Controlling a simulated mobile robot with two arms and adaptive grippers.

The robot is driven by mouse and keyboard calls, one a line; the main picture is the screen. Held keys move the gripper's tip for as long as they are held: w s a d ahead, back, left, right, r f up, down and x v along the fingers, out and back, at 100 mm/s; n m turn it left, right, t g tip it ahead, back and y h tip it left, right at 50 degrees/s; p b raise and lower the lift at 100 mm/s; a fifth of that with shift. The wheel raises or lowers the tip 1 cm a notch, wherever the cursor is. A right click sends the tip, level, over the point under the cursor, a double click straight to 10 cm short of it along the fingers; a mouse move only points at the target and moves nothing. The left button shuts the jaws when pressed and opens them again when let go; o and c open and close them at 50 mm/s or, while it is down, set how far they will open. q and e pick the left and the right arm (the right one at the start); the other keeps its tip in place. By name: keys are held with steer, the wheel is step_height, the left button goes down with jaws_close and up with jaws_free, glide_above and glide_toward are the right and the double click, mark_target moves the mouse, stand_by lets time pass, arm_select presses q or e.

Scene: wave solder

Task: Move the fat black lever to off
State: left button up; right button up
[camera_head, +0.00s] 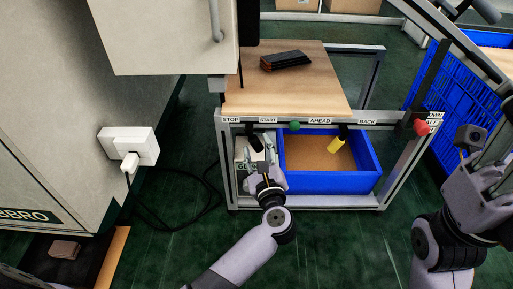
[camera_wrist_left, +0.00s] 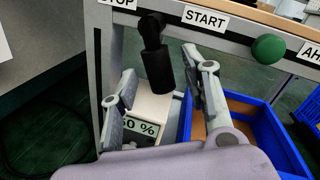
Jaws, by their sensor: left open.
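The fat black lever (camera_head: 255,141) hangs below the front rail between the STOP and START labels in the head view. In the left wrist view the lever (camera_wrist_left: 157,62) points down, its lower end leaning slightly right. My left gripper (camera_head: 260,168) is open just below and in front of it. In the left wrist view the lever's lower end appears between the fingers of my left gripper (camera_wrist_left: 165,84), with no contact clear. My right gripper (camera_head: 478,152) is at the right edge, far from the lever; its finger opening is unclear.
A green knob (camera_head: 294,126) and a red knob (camera_head: 422,127) sit on the same rail. A black item (camera_head: 286,60) lies on the wooden top (camera_head: 300,90).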

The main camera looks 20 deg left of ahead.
arm_select(q)
steer(key=shift+x, duration=1.1)
steer(key=shift+c, duration=0.6)
jaws_close()
